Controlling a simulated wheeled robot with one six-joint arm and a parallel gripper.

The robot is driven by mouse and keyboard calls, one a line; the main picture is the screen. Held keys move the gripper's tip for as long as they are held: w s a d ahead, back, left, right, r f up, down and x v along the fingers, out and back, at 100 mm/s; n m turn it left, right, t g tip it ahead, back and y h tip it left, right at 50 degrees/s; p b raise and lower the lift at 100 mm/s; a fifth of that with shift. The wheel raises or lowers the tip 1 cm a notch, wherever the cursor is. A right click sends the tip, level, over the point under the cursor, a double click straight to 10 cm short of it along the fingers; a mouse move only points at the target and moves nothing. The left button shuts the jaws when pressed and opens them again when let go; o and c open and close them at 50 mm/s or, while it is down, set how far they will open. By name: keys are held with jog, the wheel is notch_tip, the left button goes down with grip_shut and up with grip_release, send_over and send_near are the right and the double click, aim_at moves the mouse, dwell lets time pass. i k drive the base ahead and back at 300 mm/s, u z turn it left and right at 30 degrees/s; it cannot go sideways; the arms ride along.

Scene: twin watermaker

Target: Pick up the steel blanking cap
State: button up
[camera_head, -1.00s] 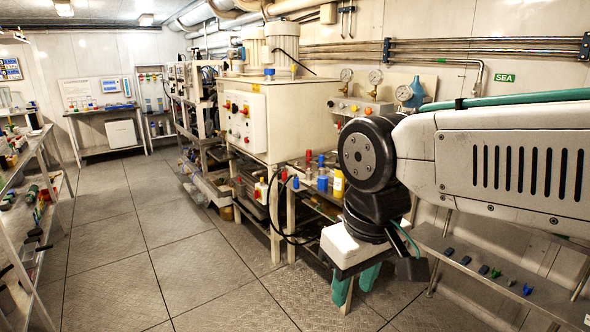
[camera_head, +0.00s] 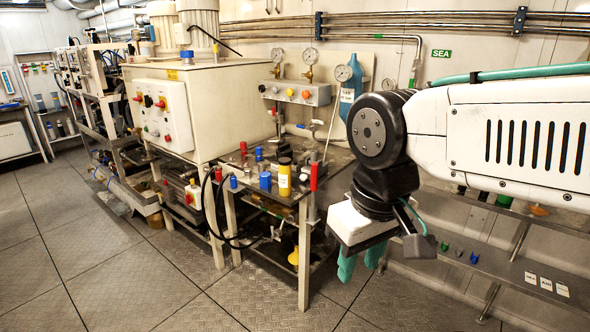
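I cannot make out the steel blanking cap with certainty; small fittings on the cluttered bench (camera_head: 330,178) are too small to tell apart. My gripper (camera_head: 361,262) points down at the right of the bench, in front of the lower wall shelf. Its two teal fingers stand apart with a gap between them, and no object shows in it. The white gripper body hides part of what lies behind it.
On the bench stand a yellow container (camera_head: 285,178), a blue cap-like piece (camera_head: 265,181) and a red upright piece (camera_head: 314,176). A gauge panel (camera_head: 296,93) is behind. A lower shelf (camera_head: 500,267) carries small coloured parts and cards. The floor at left is clear.

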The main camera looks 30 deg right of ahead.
aim_at(248, 175)
jog(key=z, duration=0.45)
jog(key=i, duration=2.1)
jog(key=u, duration=0.5)
